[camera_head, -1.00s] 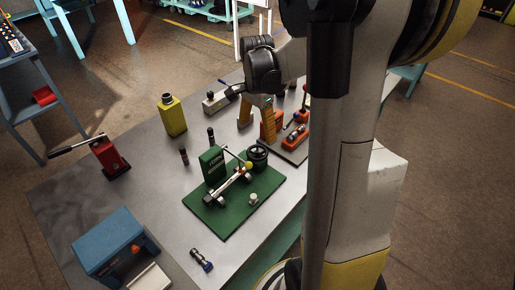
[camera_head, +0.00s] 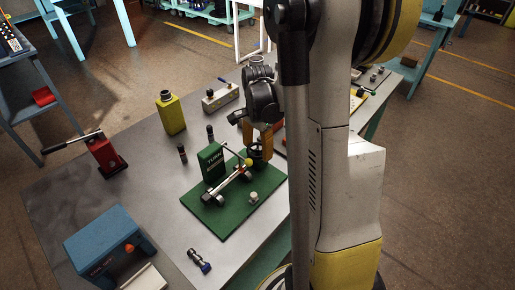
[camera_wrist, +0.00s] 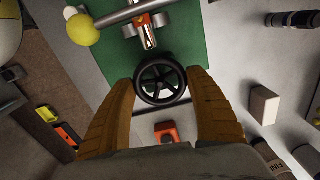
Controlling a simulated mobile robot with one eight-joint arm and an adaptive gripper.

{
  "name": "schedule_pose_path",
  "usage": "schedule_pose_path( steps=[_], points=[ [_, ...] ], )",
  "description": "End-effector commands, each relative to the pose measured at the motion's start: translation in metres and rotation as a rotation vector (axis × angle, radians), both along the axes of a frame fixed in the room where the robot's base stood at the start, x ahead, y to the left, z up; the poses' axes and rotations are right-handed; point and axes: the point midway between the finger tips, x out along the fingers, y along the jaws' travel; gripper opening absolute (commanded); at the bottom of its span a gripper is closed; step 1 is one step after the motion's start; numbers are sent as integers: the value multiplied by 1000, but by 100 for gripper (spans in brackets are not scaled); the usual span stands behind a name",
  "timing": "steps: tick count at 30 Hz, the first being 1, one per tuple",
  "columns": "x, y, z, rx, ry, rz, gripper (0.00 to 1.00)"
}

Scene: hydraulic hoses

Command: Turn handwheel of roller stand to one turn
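The roller stand is a green base plate (camera_head: 232,218) with a green upright block marked TURN (camera_head: 211,161) and a roller rod (camera_head: 228,185). Its black handwheel (camera_head: 256,151) is at the plate's far right corner, partly hidden by my gripper. In the wrist view the round spoked handwheel (camera_wrist: 160,82) lies between and slightly beyond my two orange fingers. My gripper (camera_head: 258,138) points down over the wheel. In the wrist view my gripper (camera_wrist: 160,88) is open, with a finger on each side of the wheel. Whether the fingers touch the rim I cannot tell.
A yellow bottle (camera_head: 170,113), a red lever device (camera_head: 104,155) and a blue box (camera_head: 104,244) stand on the grey table (camera_head: 160,195). A small dark fitting (camera_head: 199,260) lies near the front edge. A grey block (camera_wrist: 264,105) shows beside my right finger.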

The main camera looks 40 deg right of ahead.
Motion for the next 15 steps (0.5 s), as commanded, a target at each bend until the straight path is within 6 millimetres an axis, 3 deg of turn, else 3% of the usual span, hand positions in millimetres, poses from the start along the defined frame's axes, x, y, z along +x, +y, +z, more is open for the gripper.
schedule_pose_path(
  steps=[1,2,3,15],
  points=[
    [0,0,0,0,0,0,46],
    [0,0,0,0,0,0,37],
    [0,0,0,0,0,0,35],
    [0,0,0,0,0,86,35]
  ],
)
